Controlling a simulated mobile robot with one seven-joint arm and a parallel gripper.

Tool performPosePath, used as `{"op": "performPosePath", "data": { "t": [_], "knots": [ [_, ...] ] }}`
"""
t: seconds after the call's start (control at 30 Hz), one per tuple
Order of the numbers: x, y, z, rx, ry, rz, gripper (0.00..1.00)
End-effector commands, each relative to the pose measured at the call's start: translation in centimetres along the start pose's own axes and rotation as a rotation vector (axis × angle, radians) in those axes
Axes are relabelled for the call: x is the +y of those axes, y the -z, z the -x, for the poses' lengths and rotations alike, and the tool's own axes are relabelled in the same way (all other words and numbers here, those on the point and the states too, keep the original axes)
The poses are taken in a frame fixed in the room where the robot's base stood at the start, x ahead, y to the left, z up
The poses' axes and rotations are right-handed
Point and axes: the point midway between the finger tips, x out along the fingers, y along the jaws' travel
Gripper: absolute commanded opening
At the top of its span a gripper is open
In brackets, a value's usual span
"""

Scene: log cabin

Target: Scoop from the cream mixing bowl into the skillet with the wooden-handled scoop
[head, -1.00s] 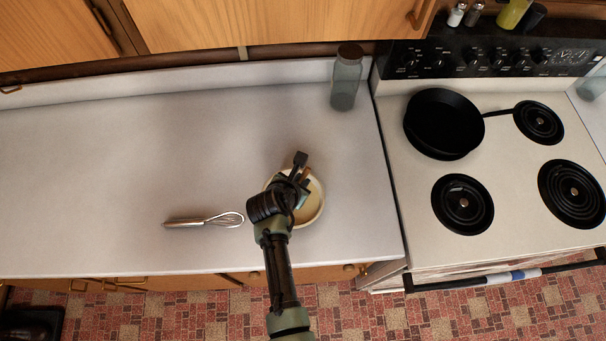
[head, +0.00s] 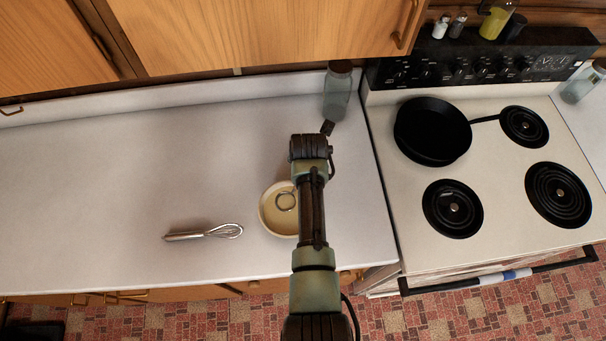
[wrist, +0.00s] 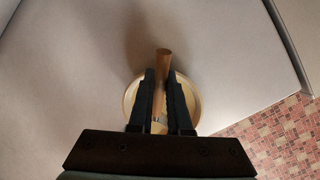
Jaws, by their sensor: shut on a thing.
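My gripper (wrist: 161,76) is shut on the wooden handle of the scoop (wrist: 163,58), which stands up between the two dark fingers in the wrist view. The cream mixing bowl (head: 266,221) is on the counter and partly covered by my arm; its rim also shows behind the fingers in the wrist view (wrist: 130,97). A round metal rim, apparently the scoop's head (head: 286,201), shows within the bowl's outline. I cannot tell whether it touches the contents. The black skillet (head: 432,132) sits on the back left burner and looks empty. My fingers are hidden in the head view.
A whisk (head: 204,233) lies left of the bowl. A glass jar (head: 338,92) stands at the back of the counter near the stove. The stove (head: 490,160) is to the right, with bare burners around the skillet.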

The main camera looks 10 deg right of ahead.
Motion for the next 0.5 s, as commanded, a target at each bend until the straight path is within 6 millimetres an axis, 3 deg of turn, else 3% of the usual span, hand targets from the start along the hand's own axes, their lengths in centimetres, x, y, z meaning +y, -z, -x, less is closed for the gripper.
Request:
{"op": "performPosePath", "data": {
  "t": [0.1, 0.5],
  "knots": [
    [-0.18, -0.48, -0.94, 0.089, -0.004, -0.020, 0.00],
    [-0.30, -1.17, -1.23, 0.241, -0.007, -0.049, 0.00]
  ]
}}
